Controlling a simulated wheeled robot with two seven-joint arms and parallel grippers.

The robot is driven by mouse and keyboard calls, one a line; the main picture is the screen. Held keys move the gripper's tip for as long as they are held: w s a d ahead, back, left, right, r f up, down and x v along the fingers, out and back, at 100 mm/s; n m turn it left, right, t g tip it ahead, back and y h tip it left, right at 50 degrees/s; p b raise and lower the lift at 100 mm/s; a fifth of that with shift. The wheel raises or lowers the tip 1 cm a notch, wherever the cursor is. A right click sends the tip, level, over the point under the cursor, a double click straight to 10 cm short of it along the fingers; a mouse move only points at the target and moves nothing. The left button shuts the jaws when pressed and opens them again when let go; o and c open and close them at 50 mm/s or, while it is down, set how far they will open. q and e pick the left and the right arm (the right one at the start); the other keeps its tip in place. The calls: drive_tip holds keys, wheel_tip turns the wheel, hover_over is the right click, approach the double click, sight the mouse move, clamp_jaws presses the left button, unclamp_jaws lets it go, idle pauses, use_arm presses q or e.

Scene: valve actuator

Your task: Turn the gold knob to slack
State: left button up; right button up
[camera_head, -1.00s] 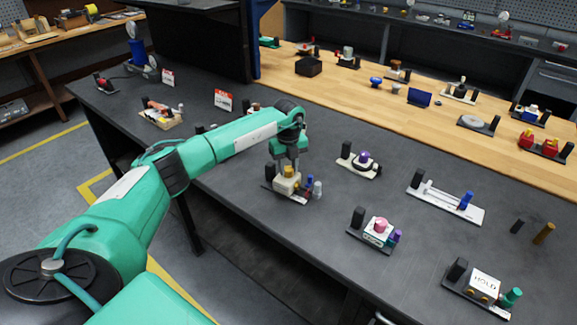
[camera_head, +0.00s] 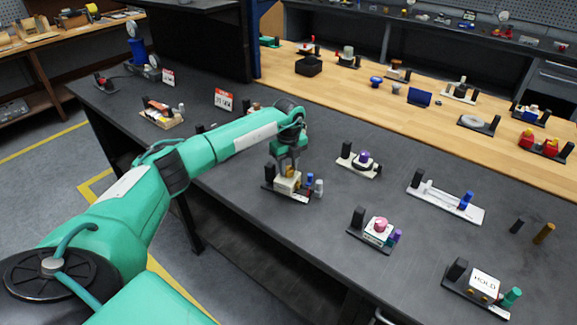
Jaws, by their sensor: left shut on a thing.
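The gold knob (camera_head: 289,172) sits on top of a cream block fixture (camera_head: 287,185) on the dark table, beside a black post and small blue and grey pegs. My left gripper (camera_head: 288,168) points down over the fixture and is shut on the gold knob. Its fingers partly cover the knob, so its markings and exact angle cannot be read. My right gripper is not in the view.
A purple-knob fixture (camera_head: 362,160) and a pink-knob fixture (camera_head: 379,231) stand close to the right. A white slider plate (camera_head: 446,201) and a HOLD block (camera_head: 484,286) lie further right. Bare dark table (camera_head: 320,235) lies in front.

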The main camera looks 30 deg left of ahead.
sight(289, 168)
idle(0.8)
use_arm(q)
drive_tip(key=o, duration=1)
drive_tip(key=shift+r, duration=0.6)
wheel_tip(289, 168, up, 13)
drive_tip(key=b, duration=0.3)
drive_tip(key=shift+f+b, duration=0.15)
drive_tip(key=shift+b, duration=0.15)
